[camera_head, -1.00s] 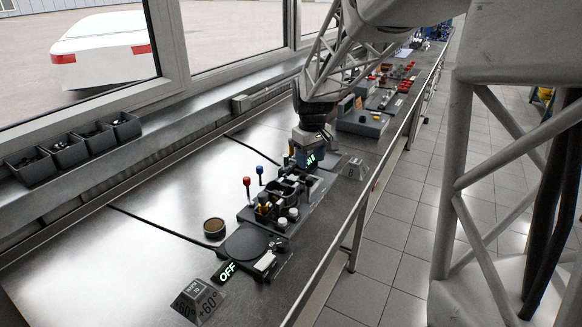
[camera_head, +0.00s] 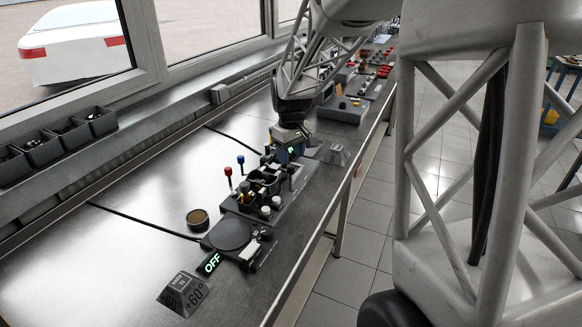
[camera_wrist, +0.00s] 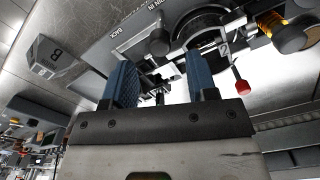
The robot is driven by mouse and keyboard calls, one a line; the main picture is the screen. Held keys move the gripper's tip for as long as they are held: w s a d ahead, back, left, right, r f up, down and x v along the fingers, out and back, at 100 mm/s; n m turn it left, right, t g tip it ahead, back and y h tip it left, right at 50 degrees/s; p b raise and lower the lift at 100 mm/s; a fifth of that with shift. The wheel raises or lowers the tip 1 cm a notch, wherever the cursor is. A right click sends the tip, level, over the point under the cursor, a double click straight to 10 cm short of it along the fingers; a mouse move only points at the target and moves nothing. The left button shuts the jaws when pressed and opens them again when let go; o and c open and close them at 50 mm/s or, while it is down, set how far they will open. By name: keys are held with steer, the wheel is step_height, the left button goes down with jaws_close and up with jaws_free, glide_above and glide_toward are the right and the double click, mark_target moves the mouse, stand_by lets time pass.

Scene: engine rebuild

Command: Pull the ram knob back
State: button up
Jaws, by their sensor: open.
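My gripper (camera_wrist: 160,78) shows in the wrist view with two blue fingers standing well apart. A round black knob (camera_wrist: 158,42) lies just beyond the fingertips, beside a plate lettered "BACK" and "IN" (camera_wrist: 138,32); I take it to be the ram knob. It looks apart from the fingers. Small dark parts show between the fingers, too unclear to name. In the head view my gripper (camera_head: 288,150) is low over the far end of the dark fixture (camera_head: 245,212); the black knob cannot be made out there.
A red-knobbed lever (camera_wrist: 242,87) and a brass-collared dark knob (camera_wrist: 290,38) stand to the right in the wrist view. A block marked B (camera_wrist: 48,70) is to the left. In the head view, a blue-knobbed lever (camera_head: 241,159) and a round tin (camera_head: 197,218) are close by.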

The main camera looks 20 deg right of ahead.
mark_target(291, 165)
steer(key=shift+f, duration=2.45)
steer(key=shift+c, duration=0.2)
jaws_close()
